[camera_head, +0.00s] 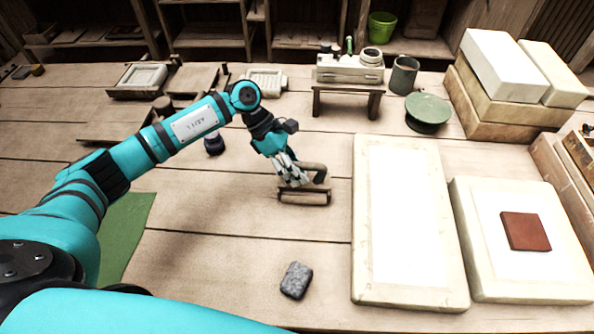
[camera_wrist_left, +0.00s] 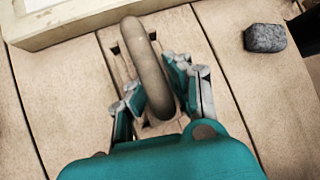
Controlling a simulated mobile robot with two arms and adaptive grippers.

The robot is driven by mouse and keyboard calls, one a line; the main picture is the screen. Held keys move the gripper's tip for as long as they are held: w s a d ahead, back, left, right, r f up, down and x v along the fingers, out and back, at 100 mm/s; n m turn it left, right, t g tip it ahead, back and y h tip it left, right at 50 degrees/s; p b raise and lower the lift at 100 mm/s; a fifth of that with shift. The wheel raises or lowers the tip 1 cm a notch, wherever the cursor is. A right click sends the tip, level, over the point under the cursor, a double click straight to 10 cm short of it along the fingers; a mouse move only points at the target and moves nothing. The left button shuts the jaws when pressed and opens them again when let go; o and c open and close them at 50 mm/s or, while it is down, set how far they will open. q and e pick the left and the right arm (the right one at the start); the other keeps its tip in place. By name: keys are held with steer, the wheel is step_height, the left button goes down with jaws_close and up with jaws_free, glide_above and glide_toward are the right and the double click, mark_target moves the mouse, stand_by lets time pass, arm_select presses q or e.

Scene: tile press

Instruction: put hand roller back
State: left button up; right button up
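The hand roller (camera_head: 304,197) is at the middle of the workbench, a brown tool with a thick rounded handle. My left gripper (camera_head: 291,172) reaches down onto it from above. In the left wrist view the handle (camera_wrist_left: 149,62) runs between the finger pairs of my left gripper (camera_wrist_left: 157,88), which lie close against it on both sides and appear shut on it. The fingers hide part of the roller. The roller is at or just above the bench top; I cannot tell if it touches. My right gripper is not in view.
A long pale slab (camera_head: 405,220) lies to the right, beside a slab with a red-brown tile (camera_head: 525,231). A grey stone block (camera_head: 297,280) lies in front. A small bench (camera_head: 347,95), a mug (camera_head: 404,75) and a green round object (camera_head: 428,112) stand behind. Bare planks surround the roller.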

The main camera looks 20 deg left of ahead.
arm_select(q)
steer(key=shift+o, duration=1.2)
steer(key=v, duration=1.2)
